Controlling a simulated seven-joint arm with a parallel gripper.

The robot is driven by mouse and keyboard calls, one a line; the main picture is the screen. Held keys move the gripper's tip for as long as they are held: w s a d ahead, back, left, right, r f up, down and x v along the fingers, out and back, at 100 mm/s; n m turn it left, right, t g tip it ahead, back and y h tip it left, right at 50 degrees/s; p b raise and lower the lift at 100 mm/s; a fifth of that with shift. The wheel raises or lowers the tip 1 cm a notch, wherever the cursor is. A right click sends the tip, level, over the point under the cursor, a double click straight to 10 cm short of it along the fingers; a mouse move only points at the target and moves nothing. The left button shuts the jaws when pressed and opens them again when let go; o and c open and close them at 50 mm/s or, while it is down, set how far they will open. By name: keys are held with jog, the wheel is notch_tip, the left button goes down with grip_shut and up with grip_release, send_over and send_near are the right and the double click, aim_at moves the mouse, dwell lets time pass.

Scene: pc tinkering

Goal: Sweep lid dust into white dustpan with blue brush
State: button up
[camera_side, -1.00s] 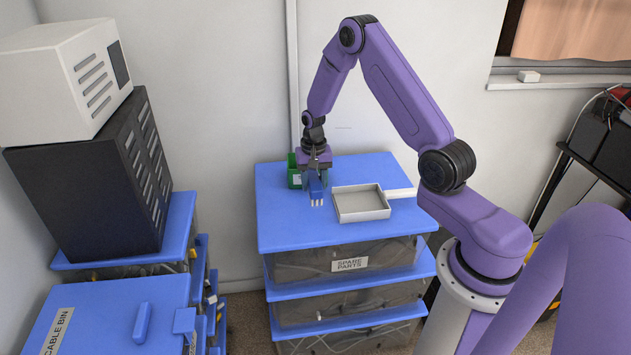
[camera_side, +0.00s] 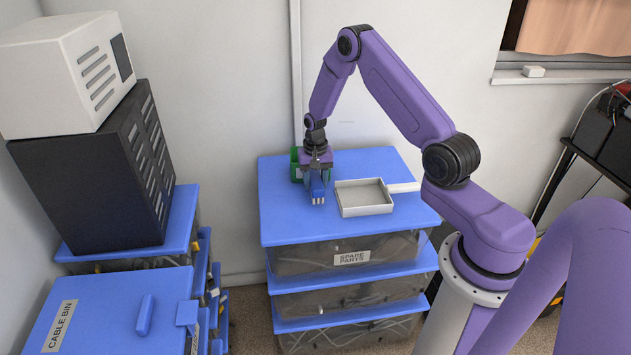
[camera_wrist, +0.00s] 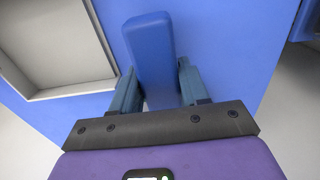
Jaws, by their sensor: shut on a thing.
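My gripper (camera_side: 318,178) is shut on the blue brush (camera_side: 317,191), just above or at the blue lid (camera_side: 285,222) of the spare parts bin. The brush's pale bristles point down; I cannot tell whether they touch the lid. In the wrist view the brush handle (camera_wrist: 152,50) sits between my two fingers (camera_wrist: 157,88). The white dustpan (camera_side: 364,198) lies on the lid to the right of the brush, its handle pointing right. It also shows at the upper left of the wrist view (camera_wrist: 98,88). I cannot make out dust on the lid.
A green container (camera_side: 295,165) stands on the lid behind and left of my gripper. A stack with a black case (camera_side: 95,175) and a white box (camera_side: 65,80) stands at the left, near the cable bin (camera_side: 110,315). The lid's front left is clear.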

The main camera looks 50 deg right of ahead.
jog(key=shift+f, duration=0.65)
dwell(0.3)
jog(key=shift+a, duration=0.1)
jog(key=shift+s+a+r, duration=0.1)
jog(key=shift+s+a, duration=0.65)
jog(key=shift+s, duration=0.1)
jog(key=shift+w+d+f, duration=0.2)
jog(key=shift+w+d, duration=0.65)
jog(key=shift+s+a+r, duration=0.1)
jog(key=shift+s+a, duration=0.8)
jog(key=shift+w+d, duration=0.85)
jog(key=shift+d, duration=0.05)
jog(key=shift+s+a, duration=0.85)
jog(key=shift+a, duration=0.05)
jog(key=shift+w+d, duration=0.9)
jog(key=shift+r, duration=0.15)
